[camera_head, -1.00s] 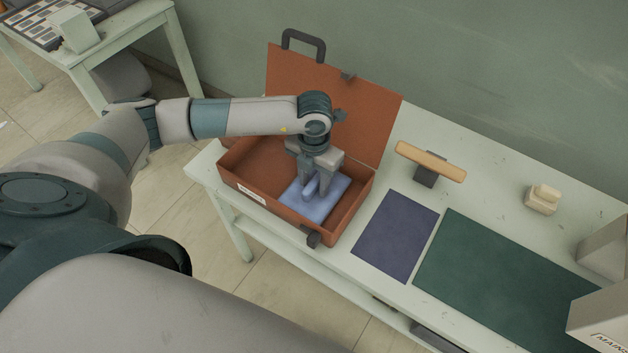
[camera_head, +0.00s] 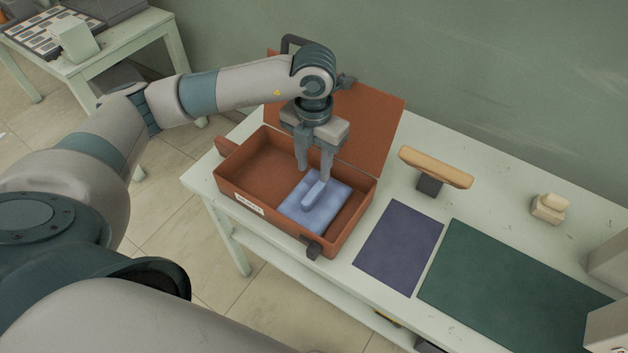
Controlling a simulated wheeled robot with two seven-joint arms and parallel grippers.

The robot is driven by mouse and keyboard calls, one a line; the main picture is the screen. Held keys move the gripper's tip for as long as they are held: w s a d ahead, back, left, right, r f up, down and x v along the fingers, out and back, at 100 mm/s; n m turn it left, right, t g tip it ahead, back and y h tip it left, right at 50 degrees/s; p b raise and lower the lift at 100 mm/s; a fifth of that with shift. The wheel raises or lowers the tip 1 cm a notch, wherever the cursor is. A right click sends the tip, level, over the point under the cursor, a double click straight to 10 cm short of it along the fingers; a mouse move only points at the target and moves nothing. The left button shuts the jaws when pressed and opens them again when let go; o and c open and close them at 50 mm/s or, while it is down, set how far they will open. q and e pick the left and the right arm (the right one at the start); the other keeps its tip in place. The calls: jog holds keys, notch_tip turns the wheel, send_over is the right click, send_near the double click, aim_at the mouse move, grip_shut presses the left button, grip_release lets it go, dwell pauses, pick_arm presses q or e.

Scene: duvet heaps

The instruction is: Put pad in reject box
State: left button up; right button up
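A light blue pad (camera_head: 326,208) with a raised grip on top lies flat inside the open brown case (camera_head: 243,190), toward its right end. My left gripper (camera_head: 314,174) is above the pad with its two fingers apart. It looks empty, and the fingertips are around or just above the raised grip. No container marked as a reject box can be made out. My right gripper is not in view.
The case lid (camera_head: 366,123) stands open behind. A purple mat (camera_head: 398,247) and a dark green mat (camera_head: 500,275) lie to the right. A wooden-topped stand (camera_head: 436,167) and a cream block (camera_head: 549,208) stand behind them. A side table (camera_head: 120,42) is at back left.

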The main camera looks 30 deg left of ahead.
pick_arm(q)
jog(key=shift+r, duration=1.1)
